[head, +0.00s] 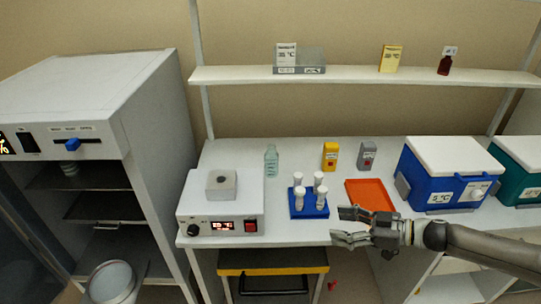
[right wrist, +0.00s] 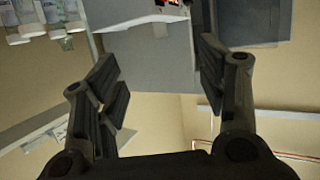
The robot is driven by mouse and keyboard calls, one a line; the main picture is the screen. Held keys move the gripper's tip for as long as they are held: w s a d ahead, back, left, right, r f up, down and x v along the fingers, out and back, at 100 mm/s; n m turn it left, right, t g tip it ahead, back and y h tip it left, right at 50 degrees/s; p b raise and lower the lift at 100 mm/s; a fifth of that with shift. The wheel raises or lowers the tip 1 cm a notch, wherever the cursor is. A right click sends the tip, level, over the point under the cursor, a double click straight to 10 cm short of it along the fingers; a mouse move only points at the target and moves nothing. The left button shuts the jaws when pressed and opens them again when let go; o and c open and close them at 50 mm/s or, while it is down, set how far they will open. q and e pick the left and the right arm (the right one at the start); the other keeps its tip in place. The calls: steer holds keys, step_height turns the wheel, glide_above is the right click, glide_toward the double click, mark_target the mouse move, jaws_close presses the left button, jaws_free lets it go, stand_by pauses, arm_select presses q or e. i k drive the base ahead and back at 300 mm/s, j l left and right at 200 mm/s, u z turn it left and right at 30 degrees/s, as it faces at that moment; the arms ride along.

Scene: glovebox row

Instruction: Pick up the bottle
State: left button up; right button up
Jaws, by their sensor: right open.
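A clear, pale teal bottle (head: 271,161) with a label stands upright at the back of the white bench, behind the blue tube rack. A small dark brown bottle (head: 444,64) stands on the wall shelf at the right. My right gripper (head: 337,225) reaches in from the right over the front of the bench, right of the tube rack and well apart from both bottles. Its jaws are open and empty. In the right wrist view the two fingers (right wrist: 157,75) are spread with nothing between them, and I make out no bottle there. My left gripper is out of view.
A blue rack (head: 309,212) with several white-capped tubes stands between a hotplate (head: 219,212) and an orange tray (head: 370,195). A yellow container (head: 330,155) and grey container (head: 367,154) stand behind. A blue cooler (head: 428,182) is at right. The wall shelf (head: 230,75) overhangs the back.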

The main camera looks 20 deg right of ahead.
mark_target(272, 157)
steer(key=i, duration=1.4)
